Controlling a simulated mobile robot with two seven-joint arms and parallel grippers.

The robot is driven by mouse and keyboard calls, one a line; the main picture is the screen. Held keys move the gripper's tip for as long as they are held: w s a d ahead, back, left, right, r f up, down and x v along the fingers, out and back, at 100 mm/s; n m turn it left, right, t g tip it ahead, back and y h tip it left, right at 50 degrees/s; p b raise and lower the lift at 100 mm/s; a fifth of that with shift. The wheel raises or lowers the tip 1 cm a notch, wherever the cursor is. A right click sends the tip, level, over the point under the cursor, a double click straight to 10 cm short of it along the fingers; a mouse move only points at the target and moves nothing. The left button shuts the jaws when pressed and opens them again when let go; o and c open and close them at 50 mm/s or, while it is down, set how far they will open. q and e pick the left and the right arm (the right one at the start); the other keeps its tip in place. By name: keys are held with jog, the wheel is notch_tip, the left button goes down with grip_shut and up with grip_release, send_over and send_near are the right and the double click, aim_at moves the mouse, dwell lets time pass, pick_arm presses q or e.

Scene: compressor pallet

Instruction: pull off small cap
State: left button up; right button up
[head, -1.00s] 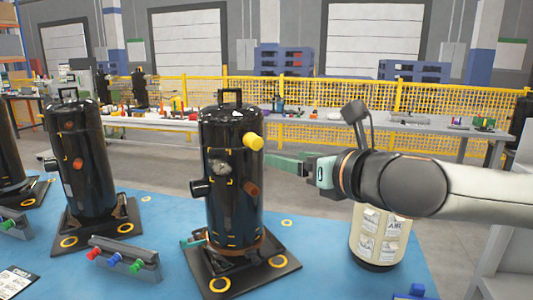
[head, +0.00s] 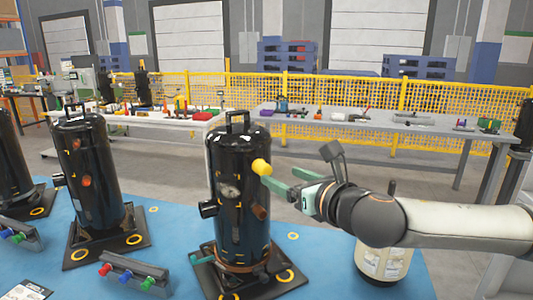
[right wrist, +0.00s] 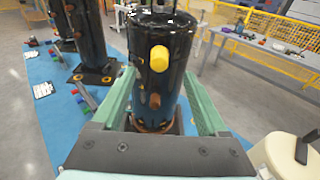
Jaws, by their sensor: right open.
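The black compressor (head: 238,165) stands upright on its base plate in the middle of the head view. A yellow cap (head: 262,167) sticks out of its upper right side. A smaller brown-orange cap (head: 260,212) sits below it. In the right wrist view the yellow cap (right wrist: 159,58) is above the brown-orange cap (right wrist: 154,101). My right gripper (head: 281,180) is open and empty, to the right of the compressor near the height of the yellow cap. Its fingers (right wrist: 160,92) appear on either side of the compressor in the wrist view. My left gripper is not in view.
Other black compressors (head: 90,170) stand to the left on the blue pallet (head: 165,215). A grey holder (head: 133,274) with coloured knobs lies in front. A pale canister (head: 383,262) stands below my right arm. Benches (head: 400,125) and a yellow fence are behind.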

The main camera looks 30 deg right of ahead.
aim_at(267, 169)
jog(key=shift+w+f+p, duration=0.1)
jog(key=shift+w+p, duration=0.35)
jog(key=shift+w, duration=0.65)
jog(key=w, duration=0.2)
jog(key=w+f+p, duration=0.1)
jog(key=w, duration=0.1)
jog(key=shift+w+d, duration=0.2)
jog(key=shift+w, duration=0.1)
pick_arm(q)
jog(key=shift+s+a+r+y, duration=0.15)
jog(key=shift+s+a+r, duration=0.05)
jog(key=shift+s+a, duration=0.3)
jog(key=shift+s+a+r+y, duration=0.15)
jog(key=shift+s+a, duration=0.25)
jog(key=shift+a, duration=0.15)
pick_arm(e)
jog(key=shift+w, duration=0.6)
jog(key=shift+c, duration=0.2)
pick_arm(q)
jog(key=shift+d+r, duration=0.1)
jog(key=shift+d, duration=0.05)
pick_arm(e)
grip_shut()
